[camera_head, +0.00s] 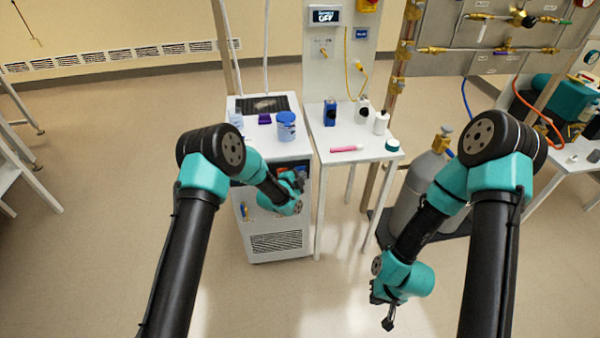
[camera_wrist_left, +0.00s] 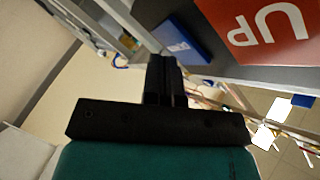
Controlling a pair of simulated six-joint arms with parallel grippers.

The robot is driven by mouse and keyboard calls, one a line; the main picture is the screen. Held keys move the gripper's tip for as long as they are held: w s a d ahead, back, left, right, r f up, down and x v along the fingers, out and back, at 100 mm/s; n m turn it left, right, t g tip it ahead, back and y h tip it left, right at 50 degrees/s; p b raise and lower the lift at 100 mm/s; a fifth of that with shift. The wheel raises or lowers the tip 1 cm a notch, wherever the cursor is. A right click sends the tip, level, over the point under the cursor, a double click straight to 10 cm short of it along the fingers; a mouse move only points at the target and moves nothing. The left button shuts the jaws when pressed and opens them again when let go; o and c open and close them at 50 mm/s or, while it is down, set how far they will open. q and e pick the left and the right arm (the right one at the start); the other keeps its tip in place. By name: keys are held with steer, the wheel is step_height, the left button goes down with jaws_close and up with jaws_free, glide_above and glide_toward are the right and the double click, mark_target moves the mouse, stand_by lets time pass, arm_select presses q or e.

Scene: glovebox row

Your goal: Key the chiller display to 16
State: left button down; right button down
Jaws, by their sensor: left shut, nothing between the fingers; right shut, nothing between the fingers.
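The chiller (camera_head: 278,243) is the white floor cabinet left of centre in the head view. Its dark control panel is mostly hidden by my left arm. In the left wrist view the panel shows a large red key marked UP (camera_wrist_left: 270,32) and a blue key (camera_wrist_left: 182,43) beside it. I cannot read the display digits in either view. My left gripper (camera_head: 298,176) is shut and empty, close in front of the panel. Its fingertips (camera_wrist_left: 163,62) appear near the blue key; contact cannot be told. My right gripper (camera_head: 388,322) is shut and empty, low over the floor, away from the chiller.
A blue-lidded jar (camera_head: 286,125) stands on the chiller top. The white side table (camera_head: 340,135) holds bottles and a pink marker (camera_head: 346,149). A grey gas cylinder (camera_head: 416,190) stands to the right. A wall screen (camera_head: 326,15) reads OFF. The front floor is clear.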

arm_select(q)
steer(key=shift+w, duration=0.4)
stand_by(0.6)
steer(key=shift+s, duration=0.8)
steer(key=shift+s+d, duration=0.1)
steer(key=shift+s, duration=0.05)
steer(key=s, duration=0.4)
steer(key=shift+s+d, duration=0.35)
steer(key=shift+d, duration=0.05)
stand_by(0.9)
